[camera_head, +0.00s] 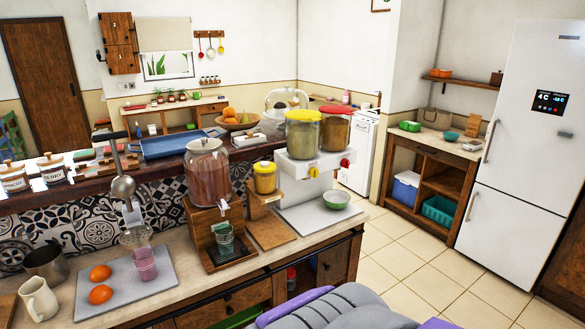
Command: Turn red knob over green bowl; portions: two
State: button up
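A white dispenser (308,168) stands on the counter. It carries a jar with a yellow-green lid (303,132) and a jar with a red lid (335,131). The red knob (345,163) is on its right front, and a yellow knob (314,172) is to the left of it. The green bowl (336,200) sits upright below the knobs on a grey mat. It looks lower and slightly left of the red knob; I cannot tell if it is directly under its outlet. The bowl's inside looks empty. My gripper is not visible; only grey and purple parts of my body show at the bottom edge.
A large glass drink dispenser (208,172) on a wooden stand with a cup (223,239) and a small yellow jar (265,178) stand to the left. Oranges (100,283) and a pink cup (145,263) are on a grey board. Tiled floor (410,255) is open on the right.

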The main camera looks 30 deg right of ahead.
aim_at(345, 163)
jog(key=z, duration=1.3)
